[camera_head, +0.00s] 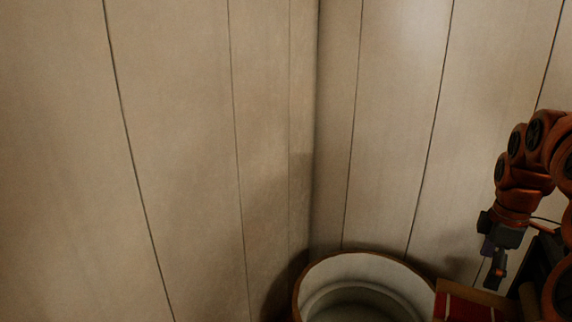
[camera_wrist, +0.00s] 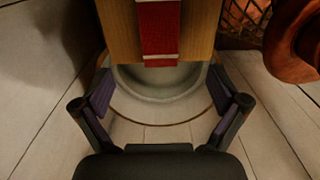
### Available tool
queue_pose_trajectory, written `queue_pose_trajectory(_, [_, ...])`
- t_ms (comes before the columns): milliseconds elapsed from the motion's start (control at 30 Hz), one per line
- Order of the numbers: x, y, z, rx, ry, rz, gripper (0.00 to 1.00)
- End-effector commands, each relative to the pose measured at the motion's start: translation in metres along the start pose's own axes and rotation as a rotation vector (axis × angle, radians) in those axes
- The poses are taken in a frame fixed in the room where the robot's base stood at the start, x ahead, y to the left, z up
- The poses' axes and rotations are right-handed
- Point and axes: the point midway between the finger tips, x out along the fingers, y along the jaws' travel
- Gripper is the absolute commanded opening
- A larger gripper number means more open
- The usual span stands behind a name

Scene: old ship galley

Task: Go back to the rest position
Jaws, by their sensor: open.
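My gripper (camera_wrist: 163,112) is open and empty in the wrist view, with its purple-padded fingers spread wide apart. In the head view my gripper (camera_head: 495,268) hangs pointing down at the right edge, below the bent orange arm. It is close to a wooden piece with a red band (camera_head: 462,308) at the bottom right; I cannot tell if they touch. In the wrist view the red band (camera_wrist: 159,30) lies on a wooden surface (camera_wrist: 198,28), beyond the fingers.
A round container with a pale inside (camera_head: 335,272) stands in the wall corner, cut off by the frame's bottom. Its pale bowl (camera_wrist: 160,88) shows partly under the wood in the wrist view. Pale panelled walls (camera_head: 180,120) fill the rest. A dark lattice (camera_wrist: 243,18) glows orange at top right.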

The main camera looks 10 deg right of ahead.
Motion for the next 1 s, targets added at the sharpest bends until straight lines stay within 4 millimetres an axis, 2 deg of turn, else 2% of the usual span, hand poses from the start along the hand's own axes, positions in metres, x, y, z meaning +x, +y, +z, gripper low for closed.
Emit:
queue_pose_trajectory(67, [0.000, -0.006, -0.011, 0.002, 0.000, -0.002, 0.97])
queue_pose_trajectory(167, [-0.003, -0.022, -0.039, 0.025, 0.002, -0.002, 0.97])
queue_pose_trajectory(300, [-0.001, -0.069, -0.090, 0.093, -0.003, -0.018, 0.97])
queue_pose_trajectory(400, [0.004, -0.107, -0.120, 0.161, -0.010, -0.029, 0.97])
queue_pose_trajectory(500, [0.012, -0.147, -0.140, 0.241, -0.025, -0.041, 0.97])
queue_pose_trajectory(700, [0.033, -0.228, -0.159, 0.433, -0.065, -0.059, 0.97])
queue_pose_trajectory(900, [0.060, -0.298, -0.151, 0.657, -0.114, -0.069, 0.97])
queue_pose_trajectory(1000, [0.071, -0.321, -0.145, 0.753, -0.128, -0.067, 0.97])
